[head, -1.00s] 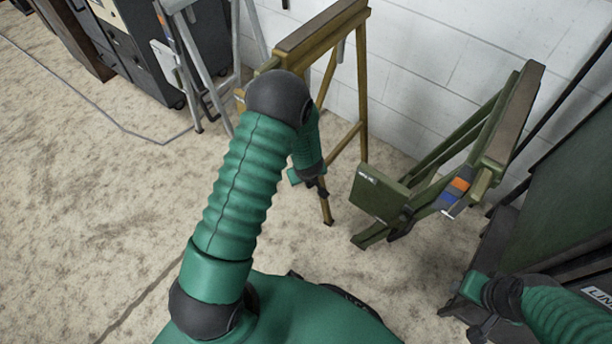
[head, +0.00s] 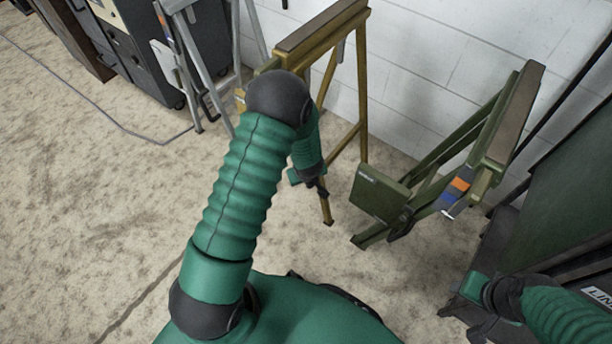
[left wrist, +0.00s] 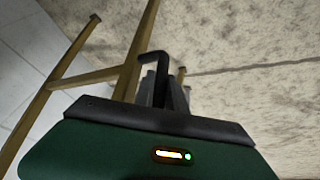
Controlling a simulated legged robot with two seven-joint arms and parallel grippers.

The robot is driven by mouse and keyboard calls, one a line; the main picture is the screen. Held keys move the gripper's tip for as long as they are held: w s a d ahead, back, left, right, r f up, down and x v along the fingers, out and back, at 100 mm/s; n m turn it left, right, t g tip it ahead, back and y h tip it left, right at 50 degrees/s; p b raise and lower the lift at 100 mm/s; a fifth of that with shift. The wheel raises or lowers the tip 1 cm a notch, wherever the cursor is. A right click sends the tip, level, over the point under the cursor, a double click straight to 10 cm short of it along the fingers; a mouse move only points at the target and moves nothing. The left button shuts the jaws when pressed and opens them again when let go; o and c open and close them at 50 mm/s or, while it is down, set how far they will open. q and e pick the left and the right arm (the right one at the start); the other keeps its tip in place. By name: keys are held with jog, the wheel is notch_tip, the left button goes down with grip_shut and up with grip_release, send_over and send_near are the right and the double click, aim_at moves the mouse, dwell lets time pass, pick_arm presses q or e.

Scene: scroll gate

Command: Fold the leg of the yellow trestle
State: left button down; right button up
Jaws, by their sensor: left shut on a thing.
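The yellow trestle (head: 362,90) stands against the white wall, with a brown top beam and yellow legs joined by a crossbar. My left arm covers part of it. The exact contact is partly hidden. My right gripper (head: 484,328) is at the lower right, away from the trestle; its jaws are unclear.
A green trestle (head: 480,140) with a green plate (head: 378,194) and coloured bands leans to the right. A grey trestle (head: 185,60) stands at the back left beside dark cabinets. A dark green box (head: 560,210) fills the right. The floor at left is open, crossed by a cable (head: 110,118).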

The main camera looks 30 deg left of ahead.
dwell(0.3)
pick_arm(q)
jog(key=w+a+y+p, duration=0.1)
jog(key=a+y, duration=0.3)
jog(key=a, duration=1.1)
jog(key=shift+w+a+r+m+t+y+p, duration=0.15)
jog(key=shift+a+r+m+t+y+p, duration=0.15)
jog(key=shift+a+m+t+y+p, duration=0.15)
jog(key=c, duration=1.4)
grip_release()
jog(key=shift+d, duration=0.1)
jog(key=shift+o, duration=0.2)
jog(key=shift+f, duration=0.15)
jog(key=shift+d, duration=0.1)
jog(key=p+v, duration=0.7)
jog(key=v, duration=0.9)
jog(key=shift+d+r, duration=0.15)
jog(key=shift+r, duration=0.2)
